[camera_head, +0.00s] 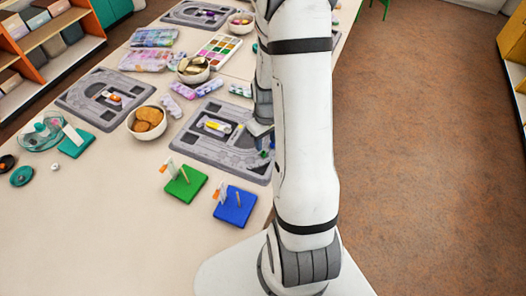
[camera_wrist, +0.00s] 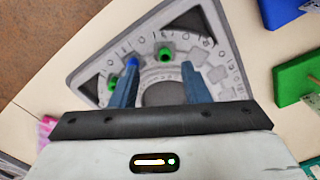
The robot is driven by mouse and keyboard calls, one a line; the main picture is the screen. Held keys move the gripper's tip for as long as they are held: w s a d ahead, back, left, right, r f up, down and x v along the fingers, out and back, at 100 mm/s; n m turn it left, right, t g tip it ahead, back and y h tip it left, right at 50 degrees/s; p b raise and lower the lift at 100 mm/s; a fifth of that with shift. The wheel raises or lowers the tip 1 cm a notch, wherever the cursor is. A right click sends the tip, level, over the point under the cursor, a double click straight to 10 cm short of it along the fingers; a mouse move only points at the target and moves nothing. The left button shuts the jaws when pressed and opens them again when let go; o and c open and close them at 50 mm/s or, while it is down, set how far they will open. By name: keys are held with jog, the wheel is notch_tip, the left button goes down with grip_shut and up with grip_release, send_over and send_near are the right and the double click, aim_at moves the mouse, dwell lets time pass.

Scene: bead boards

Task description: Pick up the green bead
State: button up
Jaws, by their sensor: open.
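Two green beads show on the grey bead board (camera_wrist: 215,30) in the wrist view. One green bead (camera_wrist: 166,54) lies in the board's curved groove, just beyond and between my fingertips. The other green bead (camera_wrist: 112,83) is just left of my left finger. A blue bead (camera_wrist: 132,61) sits at the tip of that finger, partly hidden by it. My gripper (camera_wrist: 160,67) is open over the board, with nothing between its fingers. In the head view the grey board (camera_head: 190,150) lies left of my arm, which hides part of its right side.
A green peg block (camera_head: 186,184) and a blue peg block (camera_head: 235,206) stand in front of the board. A bowl of round tan pieces (camera_head: 146,123) stands to its left. More boards, bowls and trays fill the table's far part.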

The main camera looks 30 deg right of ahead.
aim_at(264, 150)
jog(key=f+b, duration=0.1)
jog(key=f, duration=0.1)
jog(key=f+b, duration=0.1)
jog(key=f, duration=0.1)
jog(key=f+b, duration=0.1)
jog(key=shift+w+a+f, duration=0.15)
jog(key=shift+a+f, duration=0.2)
jog(key=shift+f, duration=0.05)
jog(key=shift+r, duration=0.1)
grip_shut()
